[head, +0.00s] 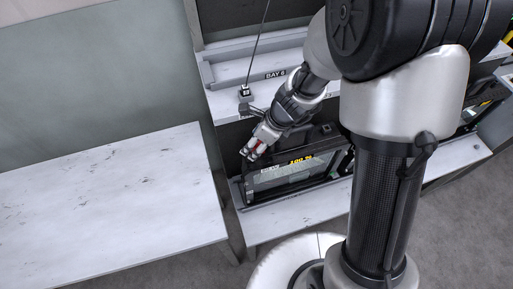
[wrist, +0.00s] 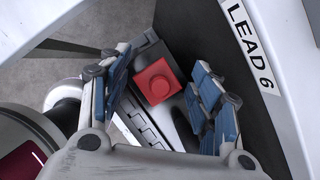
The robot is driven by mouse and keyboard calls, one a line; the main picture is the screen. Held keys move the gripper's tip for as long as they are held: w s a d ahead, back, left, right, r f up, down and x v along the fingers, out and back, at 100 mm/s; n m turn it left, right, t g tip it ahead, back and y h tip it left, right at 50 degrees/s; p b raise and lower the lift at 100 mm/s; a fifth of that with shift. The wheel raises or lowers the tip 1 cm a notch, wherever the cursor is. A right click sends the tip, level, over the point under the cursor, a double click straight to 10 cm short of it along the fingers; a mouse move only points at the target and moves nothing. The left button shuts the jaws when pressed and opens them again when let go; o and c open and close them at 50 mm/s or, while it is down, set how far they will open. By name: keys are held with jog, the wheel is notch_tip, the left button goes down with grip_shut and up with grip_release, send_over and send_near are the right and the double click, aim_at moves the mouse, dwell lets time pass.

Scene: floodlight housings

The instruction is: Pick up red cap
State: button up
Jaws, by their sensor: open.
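The blue-padded fingers are open, one on each side of the cap, with gaps showing to both. In the head view my gripper (head: 256,150) is over the left end of the black floodlight housing (head: 325,143), which has a display panel (head: 290,172). A little red shows at the fingers there, but I cannot tell its shape.
A white shelf edge labelled LEAD 6 (wrist: 250,40) is close on the right in the wrist view. A white table (head: 110,205) at left is bare.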

jog(key=shift+r, duration=0.15)
jog(key=shift+c, duration=0.2)
jog(key=c, duration=0.8)
